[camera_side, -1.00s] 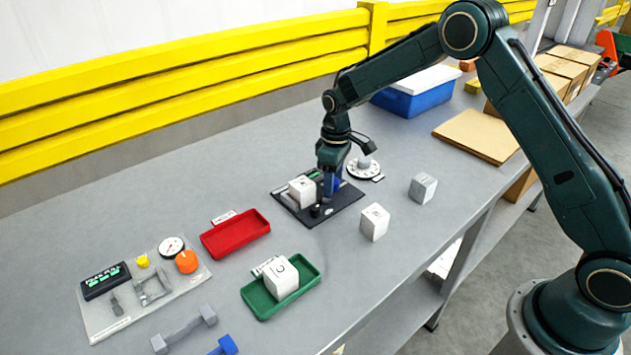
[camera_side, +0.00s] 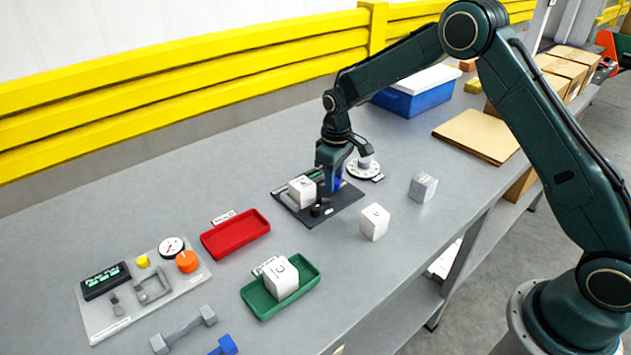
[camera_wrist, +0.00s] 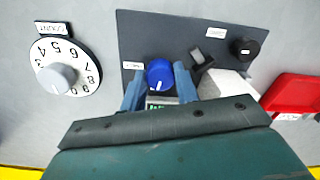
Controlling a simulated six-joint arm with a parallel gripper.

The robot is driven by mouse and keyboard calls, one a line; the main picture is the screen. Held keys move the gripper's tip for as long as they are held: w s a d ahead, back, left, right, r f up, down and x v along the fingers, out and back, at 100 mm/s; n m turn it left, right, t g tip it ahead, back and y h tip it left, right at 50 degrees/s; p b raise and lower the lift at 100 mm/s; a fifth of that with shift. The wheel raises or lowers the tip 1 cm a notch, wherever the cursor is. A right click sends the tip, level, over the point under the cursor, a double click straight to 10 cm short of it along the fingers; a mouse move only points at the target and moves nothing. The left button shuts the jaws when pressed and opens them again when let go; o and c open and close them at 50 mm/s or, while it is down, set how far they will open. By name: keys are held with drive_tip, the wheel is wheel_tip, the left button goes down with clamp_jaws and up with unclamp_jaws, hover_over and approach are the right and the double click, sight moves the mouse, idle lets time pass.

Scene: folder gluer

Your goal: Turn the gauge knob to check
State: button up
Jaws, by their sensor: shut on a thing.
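The blue gauge knob (camera_wrist: 160,74) with a white pointer line stands on a black plate (camera_wrist: 140,27). In the wrist view my gripper (camera_wrist: 160,88) has one finger on each side of the knob and is shut on it. The pointer line runs nearly straight up and down in that view. In the side view my gripper (camera_side: 331,188) points down at the plate, and the knob (camera_side: 337,185) is mostly hidden behind it. A white cube (camera_side: 302,191) sits on the plate beside the gripper. A small green display (camera_wrist: 157,106) is partly covered by my wrist.
A numbered white dial marked COUNT (camera_wrist: 66,78) lies close beside the plate. A black knob (camera_wrist: 244,47) is on the plate. Red tray (camera_side: 236,234), green tray (camera_side: 306,285) with a cube, and loose cubes (camera_side: 375,222) (camera_side: 423,187) stand around. Left front holds a gauge panel (camera_side: 200,281).

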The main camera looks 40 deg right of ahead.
drive_tip(key=m, duration=0.8)
drive_tip(key=shift+m, duration=0.3)
drive_tip(key=m, duration=0.3)
drive_tip(key=shift+m, duration=0.3)
drive_tip(key=m, duration=0.4)
drive_tip(key=shift+r+t, duration=0.1)
drive_tip(key=shift+t, duration=0.2)
drive_tip(key=o, duration=1)
drive_tip(key=shift+c, duration=0.2)
